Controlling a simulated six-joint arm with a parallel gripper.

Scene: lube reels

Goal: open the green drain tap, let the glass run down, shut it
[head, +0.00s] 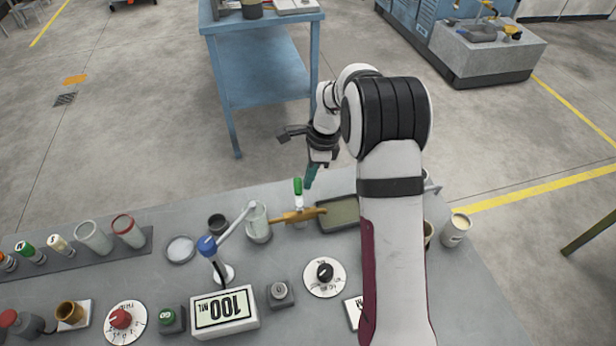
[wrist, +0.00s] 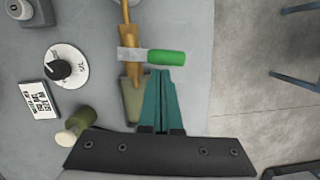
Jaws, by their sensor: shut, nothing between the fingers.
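The drain tap has a brass body (head: 297,215) and a lever with a green grip (head: 297,187). In the wrist view the green grip (wrist: 168,58) lies crosswise to the brass pipe (wrist: 128,38). The glass (head: 258,224) stands at the left end of the brass body; its liquid level is too small to tell. My gripper (head: 309,180) is just right of the green grip in the head view. In the wrist view its teal fingers (wrist: 161,78) are together and empty, with their tips close to the grip; contact cannot be told.
A shallow tray (head: 340,226) lies right of the tap. A blue-topped lamp-like stand (head: 207,245) rises left of the glass. A "100 ML" sign (head: 224,309), a black-knobbed dial (head: 324,272) and a cream cup (head: 457,228) stand around.

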